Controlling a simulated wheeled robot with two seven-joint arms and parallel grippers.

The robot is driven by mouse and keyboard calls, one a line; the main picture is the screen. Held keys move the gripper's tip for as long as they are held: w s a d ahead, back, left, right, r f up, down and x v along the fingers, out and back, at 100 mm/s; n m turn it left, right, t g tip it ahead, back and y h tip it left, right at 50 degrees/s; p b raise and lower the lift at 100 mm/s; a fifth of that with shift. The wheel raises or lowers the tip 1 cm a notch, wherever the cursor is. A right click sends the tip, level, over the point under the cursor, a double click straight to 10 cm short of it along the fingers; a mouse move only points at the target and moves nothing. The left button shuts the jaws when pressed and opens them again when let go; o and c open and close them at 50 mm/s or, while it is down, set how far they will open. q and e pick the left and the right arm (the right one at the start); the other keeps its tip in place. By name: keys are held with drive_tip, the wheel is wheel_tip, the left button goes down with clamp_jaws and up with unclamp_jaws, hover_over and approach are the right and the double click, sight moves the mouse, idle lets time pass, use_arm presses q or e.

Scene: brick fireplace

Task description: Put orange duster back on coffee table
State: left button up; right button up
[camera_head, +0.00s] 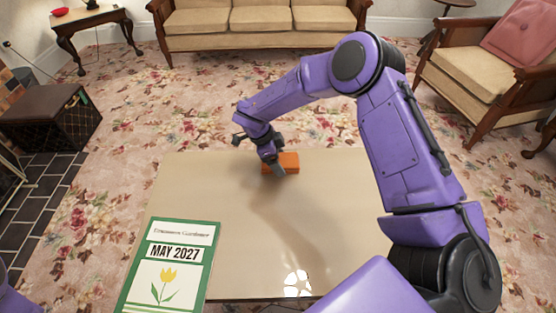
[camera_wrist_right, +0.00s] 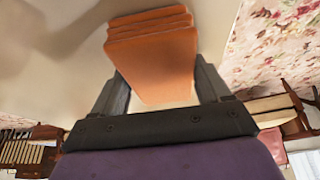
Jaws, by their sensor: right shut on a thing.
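The orange duster (camera_head: 289,162) is a flat, block-like orange piece at the far part of the coffee table (camera_head: 215,195), which has a pale beige top. My right gripper (camera_head: 275,165) is shut on the duster. In the right wrist view the duster (camera_wrist_right: 152,62) sits between the two dark fingers of the gripper (camera_wrist_right: 160,78), with its layered edge pointing away. I cannot tell whether the duster touches the tabletop or is held just above it. My left gripper is not in view.
A green-bordered magazine (camera_head: 170,265) lies on the table's near left corner. The middle of the tabletop is clear. A sofa (camera_head: 258,22) stands beyond the table, an armchair (camera_head: 475,70) at the right, and a dark chest (camera_head: 50,118) at the left.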

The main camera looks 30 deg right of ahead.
drive_tip(key=shift+f, duration=0.15)
drive_tip(key=o, duration=1)
drive_tip(key=p+v, duration=0.2)
drive_tip(key=v, duration=1)
drive_tip(key=shift+w, duration=0.1)
